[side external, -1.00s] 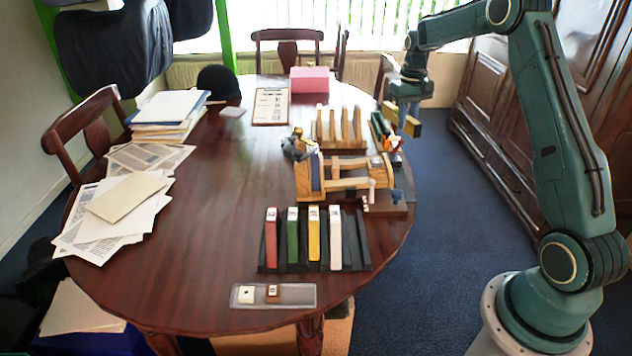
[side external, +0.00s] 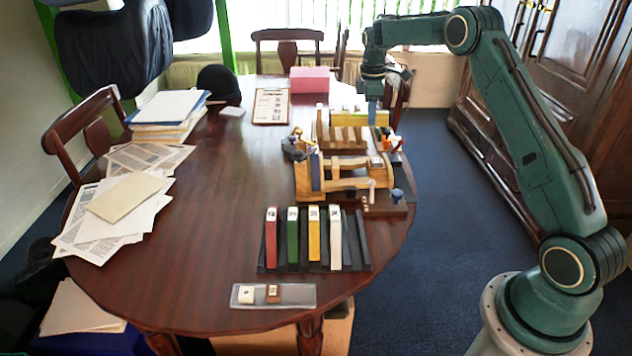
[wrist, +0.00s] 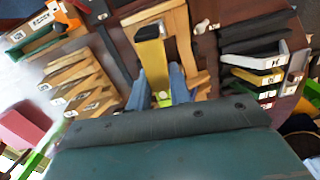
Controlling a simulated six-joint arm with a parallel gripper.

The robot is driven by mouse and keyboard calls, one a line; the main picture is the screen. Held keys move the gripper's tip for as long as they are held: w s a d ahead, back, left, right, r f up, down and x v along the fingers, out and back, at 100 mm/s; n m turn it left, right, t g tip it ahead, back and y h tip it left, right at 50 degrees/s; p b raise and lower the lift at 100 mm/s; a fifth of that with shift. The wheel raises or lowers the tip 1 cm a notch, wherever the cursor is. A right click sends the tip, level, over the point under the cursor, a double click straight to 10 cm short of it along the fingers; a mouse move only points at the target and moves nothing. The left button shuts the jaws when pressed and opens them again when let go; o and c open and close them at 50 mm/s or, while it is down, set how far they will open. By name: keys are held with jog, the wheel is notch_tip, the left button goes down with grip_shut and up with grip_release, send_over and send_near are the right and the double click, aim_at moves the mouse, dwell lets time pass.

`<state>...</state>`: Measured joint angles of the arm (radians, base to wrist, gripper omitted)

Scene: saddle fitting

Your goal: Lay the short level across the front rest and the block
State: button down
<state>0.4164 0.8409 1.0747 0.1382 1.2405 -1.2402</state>
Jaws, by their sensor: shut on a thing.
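My gripper (side external: 372,108) is shut on a yellow bar, the short level (side external: 350,118). In the wrist view the level (wrist: 153,62) lies between the two blue-grey fingers (wrist: 160,88), its long side pointing away from the camera. In the side view it is above the far side of the slotted wooden rack. The wooden fixture (side external: 345,184) stands nearer the side camera, with an upright board at its left and crossbars. In the wrist view the fixture (wrist: 183,40) lies under and beyond the level, partly hidden by it. I cannot tell which parts are the front rest and the block.
The slotted wooden rack (side external: 330,143) stands behind the fixture. A black rack (side external: 350,262) of red, green, yellow and white bars is in front. A clear tray (side external: 305,296) lies near the table edge. A pink box (side external: 310,80) is farther back. The table's left middle is clear.

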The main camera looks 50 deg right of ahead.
jog(key=shift+w+a+n, duration=0.3)
jog(key=shift+n, duration=0.2)
jog(key=shift+f, duration=0.2)
notch_tip(320, 180, down, 7)
jog(key=shift+s+d, duration=0.15)
dwell(0.7)
jog(key=shift+f, duration=1.95)
dwell(3.4)
jog(key=c, duration=0.8)
grip_release()
